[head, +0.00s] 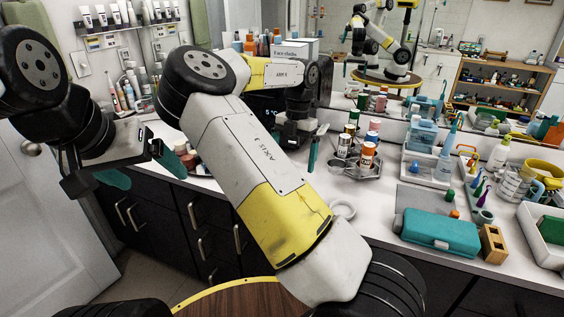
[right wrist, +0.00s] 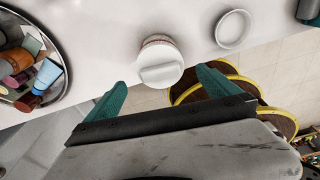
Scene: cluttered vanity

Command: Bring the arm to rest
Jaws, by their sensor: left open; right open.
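My left gripper (head: 142,168) is at the left of the head view, in front of the dark cabinet. Its teal fingers are spread, with nothing between them. My right arm crosses the middle of the head view, and its gripper (head: 303,148) is over the counter, partly hidden by the arm. In the right wrist view the right gripper (right wrist: 161,80) has its teal fingers wide apart and empty. A white-lidded jar (right wrist: 160,65) stands on the counter near its edge, below and between these fingers; I cannot tell how far below.
A white ring-shaped dish (head: 343,209) lies on the counter. A tray of bottles (head: 355,168), a teal case (head: 440,232) and a wooden block (head: 493,244) stand to the right. A round tray (right wrist: 58,88) with tubes shows in the right wrist view. The floor before the cabinet is clear.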

